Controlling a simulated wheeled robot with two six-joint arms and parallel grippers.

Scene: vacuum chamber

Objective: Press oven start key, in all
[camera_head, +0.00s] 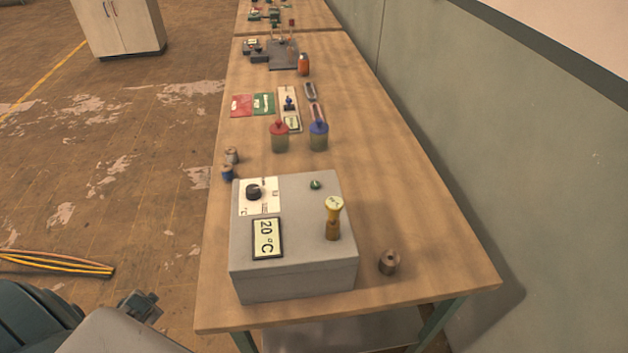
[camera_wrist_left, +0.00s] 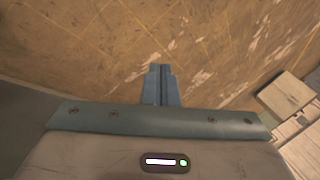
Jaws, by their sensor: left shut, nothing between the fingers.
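The oven (camera_head: 300,278) is a grey box at the near end of the wooden table. Its top carries a black dial (camera_head: 254,192) on a white plate, a display (camera_head: 267,238) reading 20 °C, and a small green button (camera_head: 315,184), which looks like the start key. A yellow-topped brown wooden piece (camera_head: 333,218) stands on the oven's right side. My left gripper (camera_head: 147,301) is at the lower left, off the table and apart from the oven. In the left wrist view its fingers (camera_wrist_left: 160,72) are together and empty, over the floor. My right gripper is not in view.
A brown metal cylinder (camera_head: 389,262) stands right of the oven. Small spools (camera_head: 229,165) sit at the table's left edge. Red (camera_head: 279,137) and blue (camera_head: 318,136) topped jars stand behind the oven. A wall runs along the right. Orange cables (camera_head: 60,264) lie on the floor left.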

